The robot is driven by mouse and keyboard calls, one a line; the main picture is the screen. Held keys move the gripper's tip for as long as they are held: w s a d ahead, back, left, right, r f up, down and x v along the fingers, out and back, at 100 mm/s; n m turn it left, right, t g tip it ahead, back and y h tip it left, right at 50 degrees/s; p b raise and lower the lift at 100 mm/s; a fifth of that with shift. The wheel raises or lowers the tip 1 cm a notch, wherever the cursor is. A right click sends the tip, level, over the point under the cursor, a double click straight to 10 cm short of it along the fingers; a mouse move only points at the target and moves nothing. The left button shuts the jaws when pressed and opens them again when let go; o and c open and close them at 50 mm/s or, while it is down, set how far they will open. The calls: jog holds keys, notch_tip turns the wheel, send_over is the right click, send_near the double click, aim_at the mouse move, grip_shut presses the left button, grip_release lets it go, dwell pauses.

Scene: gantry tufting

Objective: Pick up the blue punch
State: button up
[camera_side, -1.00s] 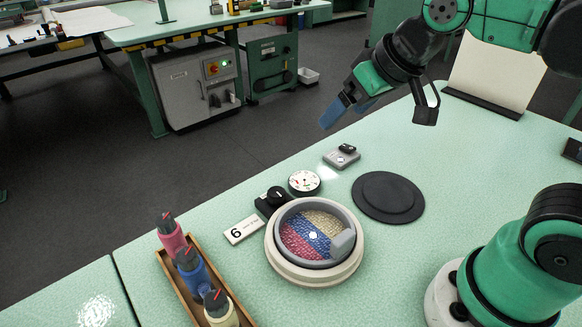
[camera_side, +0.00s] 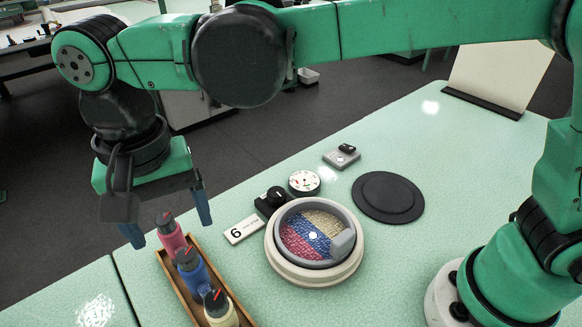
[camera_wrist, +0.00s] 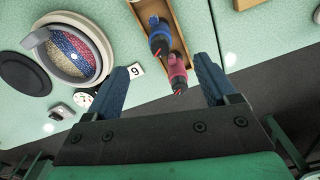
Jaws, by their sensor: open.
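The blue punch (camera_side: 193,271) stands in a wooden tray between a red-pink punch (camera_side: 170,233) and a cream punch (camera_side: 219,307). My gripper (camera_side: 170,228) is open and empty, above the tray's far end, close to the red-pink punch. In the wrist view my two blue fingers (camera_wrist: 165,88) are spread wide. The red-pink punch (camera_wrist: 177,73) shows between them, and the blue punch (camera_wrist: 159,36) lies just beyond their tips. The cream punch is not seen in the wrist view.
The wooden tray (camera_side: 240,306) sits at the table's front left. Table between hoop and base is clear.

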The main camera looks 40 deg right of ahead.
aim_at(193, 270)
notch_tip(193, 270, down, 10)
jog(key=shift+f, duration=0.2)
dwell(0.3)
grip_shut()
